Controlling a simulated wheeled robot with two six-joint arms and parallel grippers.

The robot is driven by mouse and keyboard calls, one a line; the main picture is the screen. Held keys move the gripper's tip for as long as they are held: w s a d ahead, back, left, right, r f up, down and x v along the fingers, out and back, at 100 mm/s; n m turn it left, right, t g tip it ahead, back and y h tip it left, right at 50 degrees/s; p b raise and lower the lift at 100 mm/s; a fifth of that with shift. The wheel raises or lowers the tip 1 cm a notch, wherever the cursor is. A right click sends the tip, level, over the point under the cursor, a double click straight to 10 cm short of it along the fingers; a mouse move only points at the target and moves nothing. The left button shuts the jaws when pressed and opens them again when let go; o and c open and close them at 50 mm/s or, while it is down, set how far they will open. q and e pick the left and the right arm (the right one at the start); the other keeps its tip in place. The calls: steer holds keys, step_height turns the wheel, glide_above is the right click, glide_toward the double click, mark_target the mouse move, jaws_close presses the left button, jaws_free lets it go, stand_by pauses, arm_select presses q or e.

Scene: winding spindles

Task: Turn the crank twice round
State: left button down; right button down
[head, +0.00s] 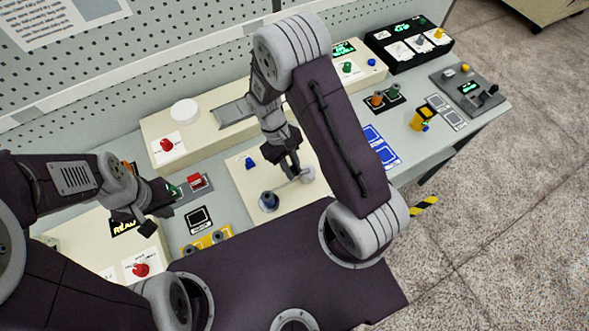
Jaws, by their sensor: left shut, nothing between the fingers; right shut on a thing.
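The crank (306,175) stands on a cream panel (243,178) in the middle of the bench, with a light grey arm and round end. My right gripper (293,174) reaches down over it from above and is shut on the crank's handle, which the fingers mostly hide. My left gripper (149,227) is shut and empty, held above the left part of the bench.
A cream box with a red knob (166,146) and a white disc (184,111) lies behind the panel. A red switch (195,181) and a yellow block (207,241) are near my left gripper. A yellow part (422,117) stands to the right. A pegboard wall closes the back.

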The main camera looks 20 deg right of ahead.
steer(key=m, duration=0.2)
steer(key=w+m+y, duration=0.1)
steer(key=w+d+m+y, duration=0.1)
steer(key=m, duration=0.1)
steer(key=shift+w+r+m+p, duration=0.1)
steer(key=shift+w+m+p, duration=0.05)
steer(key=shift+m+p, duration=0.2)
steer(key=m, duration=0.1)
steer(key=w+d+m+y, duration=0.1)
steer(key=m, duration=0.1)
steer(key=m+y, duration=0.1)
steer(key=m, duration=0.1)
steer(key=shift+w+d+t, duration=0.3)
steer(key=shift+d, duration=0.05)
steer(key=m, duration=0.2)
steer(key=d+m+t+y, duration=0.1)
steer(key=d+m, duration=0.1)
steer(key=m, duration=0.1)
steer(key=shift+w+d+m+t+y+p, duration=0.15)
steer(key=shift+w+m+t+y+p, duration=0.15)
steer(key=shift+m+p, duration=0.05)
steer(key=m, duration=0.1)
steer(key=d+m, duration=0.1)
steer(key=shift+m+t, duration=0.3)
steer(key=shift+t, duration=0.1)
steer(key=shift+s+d+m+t+b, duration=0.25)
steer(key=shift+d+m+t+b, duration=0.25)
steer(key=shift+m, duration=0.8)
steer(key=shift+d, duration=0.15)
